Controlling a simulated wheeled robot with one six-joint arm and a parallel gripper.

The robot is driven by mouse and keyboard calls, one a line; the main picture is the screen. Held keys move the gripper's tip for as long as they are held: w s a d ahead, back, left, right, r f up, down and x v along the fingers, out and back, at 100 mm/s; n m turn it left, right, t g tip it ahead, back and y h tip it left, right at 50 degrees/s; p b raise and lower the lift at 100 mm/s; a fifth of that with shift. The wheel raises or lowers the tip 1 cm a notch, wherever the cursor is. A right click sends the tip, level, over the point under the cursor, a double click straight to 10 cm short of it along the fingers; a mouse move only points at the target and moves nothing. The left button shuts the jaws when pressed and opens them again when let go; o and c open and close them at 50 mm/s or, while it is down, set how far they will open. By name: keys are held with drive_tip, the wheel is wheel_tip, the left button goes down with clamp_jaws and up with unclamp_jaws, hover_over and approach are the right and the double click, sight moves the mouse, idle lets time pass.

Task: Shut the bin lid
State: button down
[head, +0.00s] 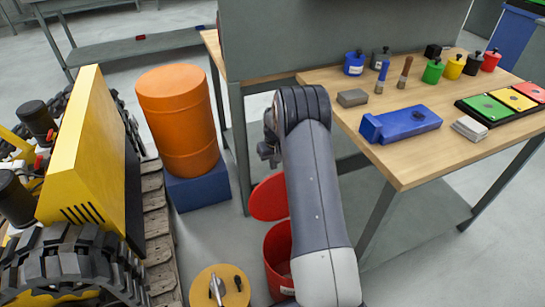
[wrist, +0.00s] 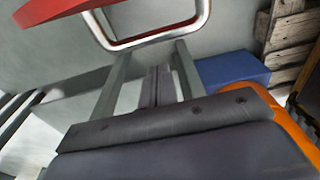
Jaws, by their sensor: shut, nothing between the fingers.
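The red bin (head: 278,262) stands on the floor, partly hidden behind my arm. Its red lid (head: 268,198) is open, tilted up above the bin's far rim; my arm covers its right side. In the wrist view a red panel that looks like the lid (wrist: 75,8) shows at the top left, with a shiny metal loop (wrist: 150,38) by it. My gripper (head: 268,154) is above and beyond the lid in the head view, small and dark. Its fingers also show in the wrist view (wrist: 158,84), shut and empty. I cannot tell whether they touch the loop.
An orange barrel (head: 180,120) on a blue block (head: 196,188) stands left of my gripper. A yellow tracked machine (head: 85,150) fills the left. A wooden workbench (head: 410,165) with tools and several coloured pots is at the right. A round orange-yellow piece (head: 220,288) is at the bottom.

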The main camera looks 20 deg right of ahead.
drive_tip(key=shift+s+r, duration=0.15)
drive_tip(key=shift+s, duration=0.45)
drive_tip(key=shift+s+r, duration=0.15)
drive_tip(key=shift+s, duration=0.4)
drive_tip(key=shift+s, duration=0.1)
